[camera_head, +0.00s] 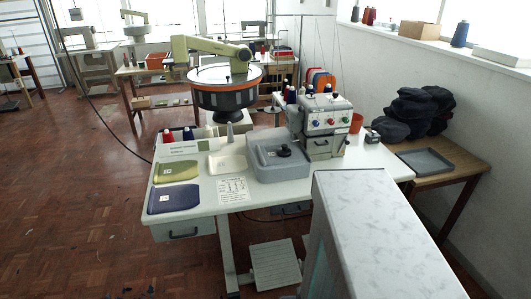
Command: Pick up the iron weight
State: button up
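A small dark round object with a knob-like top, which looks like the iron weight (284,150), sits in the shallow recess of a grey box-like tray (262,171) on the white work table (300,184). It seems upright, and nothing covers it. My gripper is not in view.
A grey machine with colored knobs (325,122) stands just behind and right of the weight. A cream dish (228,164), a printed sheet (233,190) and green and navy folded cloths (175,171) lie to the left. A pale marbled-top block (385,230) fills the right foreground.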

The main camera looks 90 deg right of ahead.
aim_at(284, 151)
jog(key=z, duration=0.05)
jog(key=i, duration=0.8)
jog(key=u, duration=1)
jog(key=k, duration=0.1)
jog(key=z, duration=2.9)
jog(key=i, duration=0.6)
jog(key=z, duration=0.05)
